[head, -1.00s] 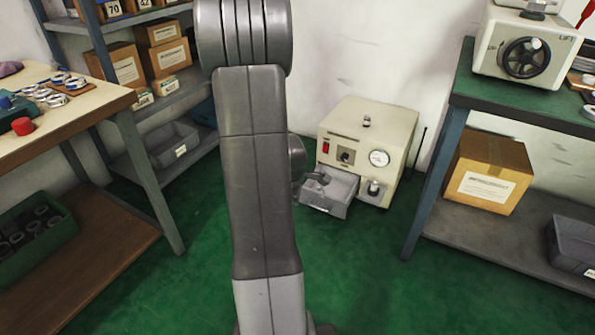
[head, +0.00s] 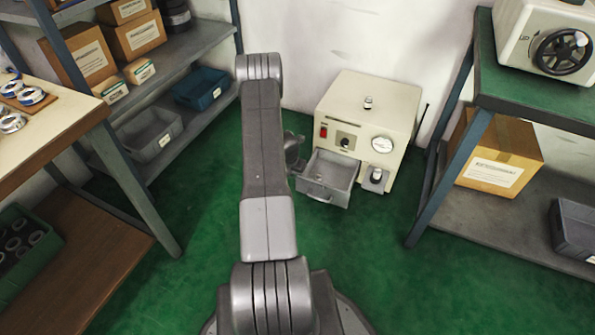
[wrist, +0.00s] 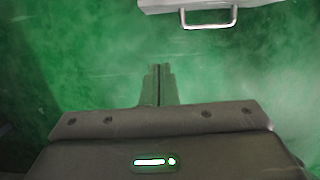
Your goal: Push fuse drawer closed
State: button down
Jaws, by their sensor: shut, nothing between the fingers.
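The fuse drawer (head: 325,178) is a grey open-topped tray pulled out of the lower front of a cream box-shaped unit (head: 372,105) on the floor by the wall. It looks empty inside. In the wrist view its front and pale handle (wrist: 209,24) show at the top edge. My gripper (wrist: 159,68) is shut and empty, its fingertips over green floor, below and left of the handle and apart from it. In the head view my arm stands left of the drawer and hides the fingers.
A workbench (head: 60,135) with rings stands at the left, a grey shelf (head: 190,75) behind it. At the right, a green-topped bench (head: 530,95) holds a machine, with a cardboard box (head: 497,155) below. The green floor before the drawer is clear.

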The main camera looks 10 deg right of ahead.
jog(key=w+d+f+b, duration=0.3)
jog(key=w+f+b, duration=0.1)
jog(key=f, duration=0.5)
jog(key=shift+w+d+f+b, duration=0.3)
jog(key=shift+w+f, duration=0.05)
jog(key=shift+w, duration=0.3)
